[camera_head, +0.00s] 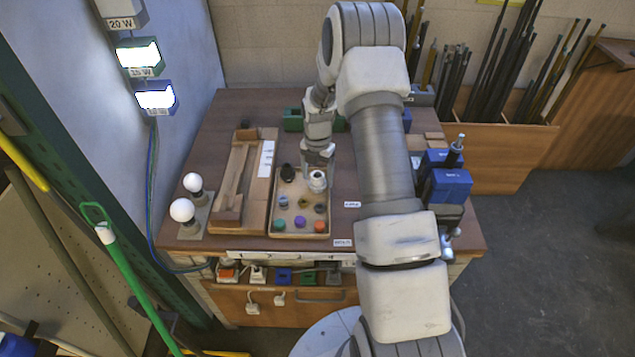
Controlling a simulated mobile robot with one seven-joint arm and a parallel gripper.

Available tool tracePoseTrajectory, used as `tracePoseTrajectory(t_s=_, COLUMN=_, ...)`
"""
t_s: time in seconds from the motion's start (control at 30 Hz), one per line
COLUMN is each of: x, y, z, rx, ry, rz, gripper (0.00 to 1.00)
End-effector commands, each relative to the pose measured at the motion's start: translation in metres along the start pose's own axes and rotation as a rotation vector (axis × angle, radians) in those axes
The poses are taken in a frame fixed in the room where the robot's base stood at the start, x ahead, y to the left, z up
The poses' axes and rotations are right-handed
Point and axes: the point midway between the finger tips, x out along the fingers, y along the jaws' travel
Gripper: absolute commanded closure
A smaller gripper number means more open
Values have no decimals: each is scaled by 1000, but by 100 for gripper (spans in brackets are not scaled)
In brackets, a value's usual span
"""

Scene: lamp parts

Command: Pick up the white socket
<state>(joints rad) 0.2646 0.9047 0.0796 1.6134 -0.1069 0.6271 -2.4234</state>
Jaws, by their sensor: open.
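The white socket (317,182) stands at the back right of a shallow beige tray (272,238) on the wooden table. It is small and round with a dark opening on top. My gripper (318,165) points down right at the white socket, its fingers close above or around its top. It is open. The picture is too small to tell whether a finger touches the socket.
Several small coloured parts, such as a black one (287,172) and a purple one (299,221), share the tray. A wooden fixture (240,180) lies left of it, with white bulbs (182,210) beyond. Blue boxes (450,185) stand on the right.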

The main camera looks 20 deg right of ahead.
Motion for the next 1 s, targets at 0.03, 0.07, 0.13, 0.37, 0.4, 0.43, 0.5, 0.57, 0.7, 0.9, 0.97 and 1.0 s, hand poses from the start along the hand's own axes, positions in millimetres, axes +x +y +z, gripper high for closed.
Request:
tracePoseTrajectory(t_s=0.03, x=0, y=0, z=0, rx=0, ry=0, rz=0, gripper=21)
tracePoseTrajectory(t_s=0.07, x=0, y=0, z=0, rx=0, ry=0, rz=0, gripper=23)
tracePoseTrajectory(t_s=0.13, x=0, y=0, z=0, rx=0, ry=0, rz=0, gripper=35)
tracePoseTrajectory(t_s=0.37, x=0, y=0, z=0, rx=0, ry=0, rz=0, gripper=77)
tracePoseTrajectory(t_s=0.4, x=0, y=0, z=0, rx=0, ry=0, rz=0, gripper=84)
tracePoseTrajectory(t_s=0.43, x=0, y=0, z=0, rx=0, ry=0, rz=0, gripper=89)
tracePoseTrajectory(t_s=0.5, x=-1, y=0, z=0, rx=0, ry=0, rz=0, gripper=100)
tracePoseTrajectory(t_s=0.57, x=-1, y=0, z=0, rx=0, ry=0, rz=0, gripper=100)
tracePoseTrajectory(t_s=0.7, x=-1, y=0, z=0, rx=0, ry=0, rz=0, gripper=100)
tracePoseTrajectory(t_s=0.9, x=-5, y=0, z=0, rx=0, ry=0, rz=1, gripper=100)
tracePoseTrajectory(t_s=0.97, x=-9, y=0, z=0, rx=0, ry=0, rz=1, gripper=100)
tracePoseTrajectory(t_s=1.0, x=-13, y=0, z=0, rx=0, ry=-1, rz=1, gripper=100)
